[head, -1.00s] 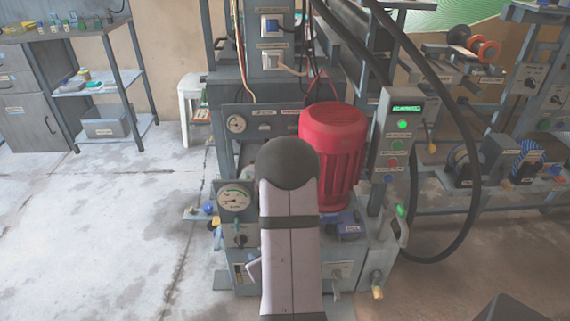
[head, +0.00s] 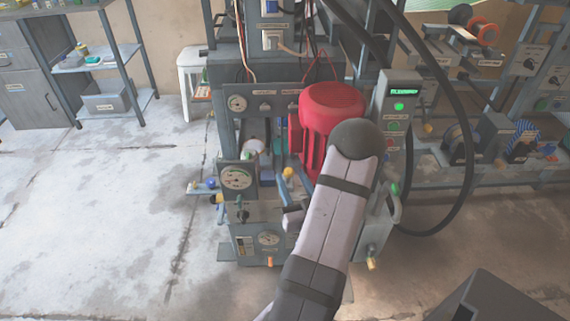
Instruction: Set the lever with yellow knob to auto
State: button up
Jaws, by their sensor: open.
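A yellow knob (head: 288,172) shows on the press, just left of the red motor. It seems to top a short lever, but the shaft and any position marks are too small to read. A second yellow-orange knob (head: 372,263) sticks out low at the press's right side. A small yellow piece (head: 219,198) is at the left, near a blue knob (head: 211,184). I cannot tell for sure which is the named lever, nor its setting. My arm crosses in front of the press's lower right. My gripper is not visible.
The press carries a red motor (head: 332,115), a round gauge (head: 237,177) and a button box (head: 398,110) with a lit green display. A thick black hose (head: 472,150) loops at the right. Open floor (head: 90,210) lies left. A shelf and a white stool (head: 192,75) stand behind.

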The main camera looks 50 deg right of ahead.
jog(key=x, duration=0.7)
grip_shut()
